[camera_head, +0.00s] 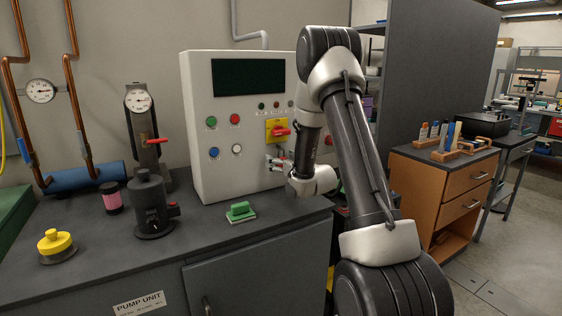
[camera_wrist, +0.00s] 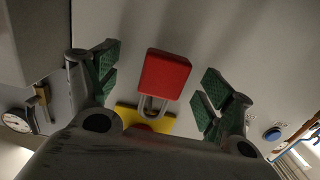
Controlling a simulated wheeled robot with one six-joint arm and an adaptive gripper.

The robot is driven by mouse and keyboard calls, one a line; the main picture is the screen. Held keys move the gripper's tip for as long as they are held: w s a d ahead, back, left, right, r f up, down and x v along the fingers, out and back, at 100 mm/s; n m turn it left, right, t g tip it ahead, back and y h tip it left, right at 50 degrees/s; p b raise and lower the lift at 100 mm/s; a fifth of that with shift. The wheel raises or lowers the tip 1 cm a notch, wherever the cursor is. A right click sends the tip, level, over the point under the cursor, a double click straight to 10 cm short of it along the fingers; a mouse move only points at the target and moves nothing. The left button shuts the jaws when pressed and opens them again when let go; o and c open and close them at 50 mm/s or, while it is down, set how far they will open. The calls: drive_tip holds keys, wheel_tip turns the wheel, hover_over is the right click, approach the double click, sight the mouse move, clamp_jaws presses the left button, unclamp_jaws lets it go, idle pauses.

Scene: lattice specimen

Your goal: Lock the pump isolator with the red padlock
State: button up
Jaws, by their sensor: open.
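The red padlock (camera_wrist: 165,75) is between my open fingers in the wrist view, with clear gaps on both sides. Its metal shackle (camera_wrist: 152,106) overlaps the edge of the yellow isolator plate (camera_wrist: 130,114). My gripper body hides much of the plate there, so I cannot tell whether the shackle is closed through it. In the head view the pump isolator (camera_head: 277,130), a yellow plate with a red handle, is on the front of the grey control cabinet (camera_head: 238,172). My gripper (camera_head: 277,164) is just below it, open and close to the cabinet face.
On the dark bench stand a green-handled block (camera_head: 240,212), a black pump-like unit (camera_head: 150,205), a pink-banded jar (camera_head: 111,198) and a yellow-topped knob (camera_head: 55,242). Push buttons flank the isolator. A wooden drawer unit (camera_head: 438,187) stands to the right.

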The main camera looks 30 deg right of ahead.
sight(284, 135)
idle(0.3)
drive_tip(key=shift+s+d+r, duration=0.1)
drive_tip(key=shift+s+r, duration=0.05)
drive_tip(key=shift+s, duration=2.35)
wheel_tip(284, 135, up, 10)
drive_tip(key=shift+d, duration=0.1)
